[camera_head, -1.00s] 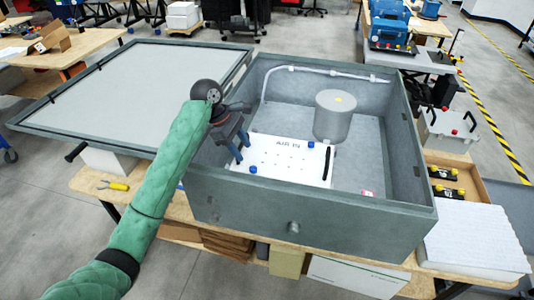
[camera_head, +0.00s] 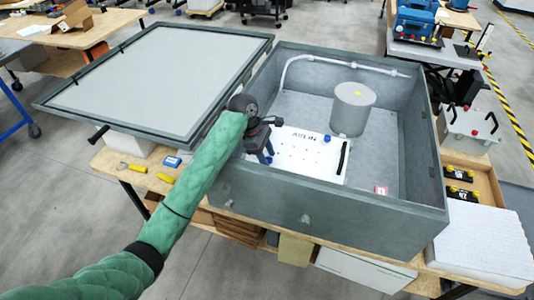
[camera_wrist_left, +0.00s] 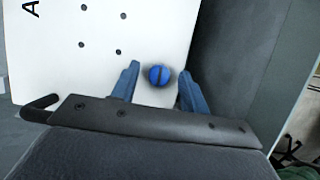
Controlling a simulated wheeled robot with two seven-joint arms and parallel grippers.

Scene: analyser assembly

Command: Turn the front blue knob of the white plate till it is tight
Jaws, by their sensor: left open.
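The white plate (camera_head: 308,160) lies in the grey open box, at its left front part. Its front blue knob (camera_wrist_left: 159,75) shows in the left wrist view, near the plate's edge and close to the box wall. My left gripper (camera_head: 267,156) is open over that corner. In the left wrist view its blue fingers (camera_wrist_left: 159,78) stand on either side of the knob, with gaps visible. In the head view the gripper hides the front knob. A second blue knob (camera_head: 327,138) is at the plate's back edge. My right gripper is not in view.
The box walls (camera_head: 320,195) rise close beside the plate's front and left. A grey cylinder (camera_head: 353,108) stands behind the plate, and a black handle (camera_head: 343,158) is at its right. A large lid panel (camera_head: 160,80) lies left of the box.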

